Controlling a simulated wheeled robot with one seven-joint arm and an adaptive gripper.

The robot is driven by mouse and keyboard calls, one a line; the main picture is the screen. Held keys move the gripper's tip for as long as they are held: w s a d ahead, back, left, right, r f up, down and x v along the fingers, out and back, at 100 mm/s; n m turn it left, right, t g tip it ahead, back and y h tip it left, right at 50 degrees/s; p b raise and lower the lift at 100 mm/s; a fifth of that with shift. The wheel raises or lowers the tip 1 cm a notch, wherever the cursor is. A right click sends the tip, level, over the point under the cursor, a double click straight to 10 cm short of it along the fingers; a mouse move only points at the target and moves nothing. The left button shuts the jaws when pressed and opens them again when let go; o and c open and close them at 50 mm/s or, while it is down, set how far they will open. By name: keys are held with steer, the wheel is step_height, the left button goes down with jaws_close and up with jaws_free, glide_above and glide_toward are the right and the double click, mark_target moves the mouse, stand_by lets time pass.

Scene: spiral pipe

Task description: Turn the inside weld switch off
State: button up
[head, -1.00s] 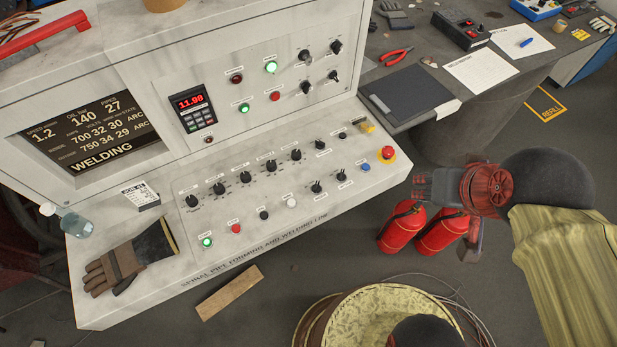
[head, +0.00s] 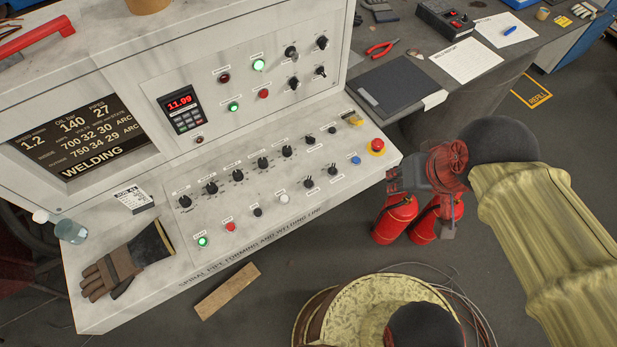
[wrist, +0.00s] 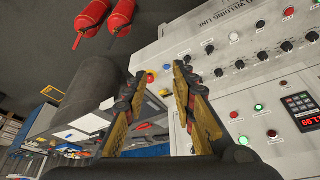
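The grey control console (head: 330,185) has several black rotary switches on its upright panel at right, including an upper-left switch (head: 291,52), an upper-right switch (head: 322,42), a lower-left switch (head: 293,83) and a lower-right switch (head: 320,71). A row of black knobs (head: 263,163) runs along the sloped desk. The labels are too small to read, so I cannot tell which is the inside weld switch. My gripper (head: 393,180) is beside the console's right end, apart from the switches. In the wrist view its fingers (wrist: 155,82) are spread and empty, with the console beyond.
A red emergency button (head: 377,145) is at the console's right end. Fire extinguishers (head: 396,220) stand below my gripper. A dark side table (head: 405,50) holds papers and red pliers (head: 382,47). Work gloves (head: 125,262) lie at the console's left end.

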steer(key=w+a+f+n+g+p, duration=0.2)
steer(key=w+a+f+g+p, duration=0.15)
steer(key=w+a+f, duration=0.4)
steer(key=m+g, duration=0.1)
steer(key=m, duration=0.3)
glide_above(308, 181)
step_height(308, 181, down, 13)
steer(key=shift+s+r+p, duration=0.15)
steer(key=shift+p, duration=0.2)
steer(key=shift+m, duration=0.4)
steer(key=shift+f, duration=0.25)
steer(key=shift+f+b, duration=0.55)
steer(key=shift+f, duration=3.05)
steer(key=shift+c, duration=0.3)
jaws_close()
